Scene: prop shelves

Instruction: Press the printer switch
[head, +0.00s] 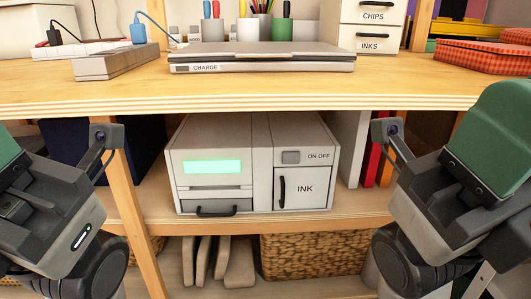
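The printer (221,140) is a pale grey box on the middle shelf, with a lit green display (212,167) on its left part. Its switch (291,157) is a small grey rectangular button at the upper right of the front, beside the words ON OFF. Nothing covers the switch. My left gripper (48,215) is at the left edge of the head view, and my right gripper (445,205) is at the right edge. Both are well apart from the printer, one on each side. Their fingers cannot be made out clearly.
A laptop (262,62) marked CHARGE lies on the wooden top (385,85) above the printer. Red and orange books (376,165) stand right of it. A wooden post (128,200) is to its left. A wicker basket (310,257) is below. The space before the printer is clear.

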